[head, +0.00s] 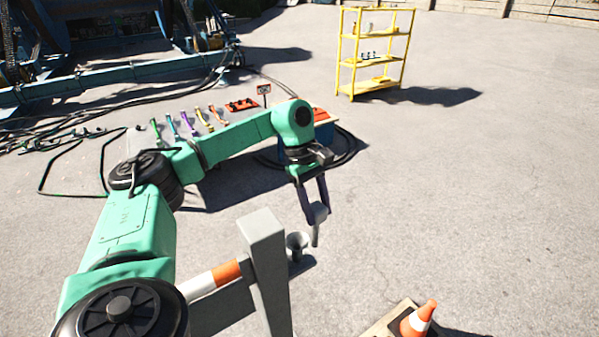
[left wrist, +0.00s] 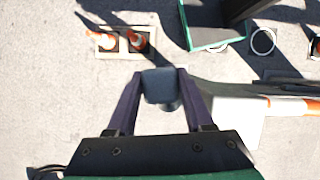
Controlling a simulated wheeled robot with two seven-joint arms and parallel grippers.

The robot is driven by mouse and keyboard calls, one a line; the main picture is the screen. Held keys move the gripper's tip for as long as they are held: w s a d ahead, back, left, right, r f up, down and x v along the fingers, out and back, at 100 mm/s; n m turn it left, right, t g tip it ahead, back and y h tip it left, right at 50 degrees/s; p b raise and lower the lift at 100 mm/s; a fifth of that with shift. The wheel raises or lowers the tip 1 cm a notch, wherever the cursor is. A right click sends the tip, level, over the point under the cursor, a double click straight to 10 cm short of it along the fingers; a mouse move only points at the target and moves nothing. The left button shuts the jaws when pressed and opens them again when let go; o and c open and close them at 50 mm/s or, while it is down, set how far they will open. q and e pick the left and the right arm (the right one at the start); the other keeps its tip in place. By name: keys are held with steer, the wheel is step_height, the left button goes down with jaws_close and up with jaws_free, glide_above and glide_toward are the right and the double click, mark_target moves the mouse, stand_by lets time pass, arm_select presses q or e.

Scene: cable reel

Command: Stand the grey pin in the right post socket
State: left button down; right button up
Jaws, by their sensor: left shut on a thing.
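My left gripper (head: 317,208) is shut on the grey pin (head: 316,228), which hangs roughly upright with its narrow end down. In the left wrist view the pin's blocky head (left wrist: 160,86) sits between the dark fingertips (left wrist: 161,76). The grey post socket (head: 297,241) is a small open cup on the right side of the grey post (head: 262,240). In the head view the pin appears just right of the cup, apart from it; its exact height above the cup is unclear. The post also shows in the left wrist view (left wrist: 238,118). My right gripper is not in view.
An orange-and-white rail (head: 212,279) runs left from the post. A cone (head: 418,319) stands on a board at front right. A yellow shelf (head: 375,60) stands far back. Ground right of the gripper is clear.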

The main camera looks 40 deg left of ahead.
arm_select(q)
steer(key=a+r+n+t, duration=0.3)
steer(key=a+r+n, duration=0.2)
steer(key=a+n, duration=0.2)
step_height(320, 180, down, 12)
steer(key=b, duration=1)
steer(key=shift+d+f+b, duration=0.2)
steer(key=shift+f+b, duration=0.05)
steer(key=shift+b, duration=0.05)
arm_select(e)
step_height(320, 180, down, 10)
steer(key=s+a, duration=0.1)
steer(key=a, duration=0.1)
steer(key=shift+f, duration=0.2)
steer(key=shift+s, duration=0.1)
arm_select(q)
steer(key=shift+c, duration=1)
jaws_free()
steer(key=v, duration=1.4)
steer(key=shift+d+r+p, duration=0.15)
steer(key=shift+r+p, duration=0.15)
steer(key=shift+r, duration=0.1)
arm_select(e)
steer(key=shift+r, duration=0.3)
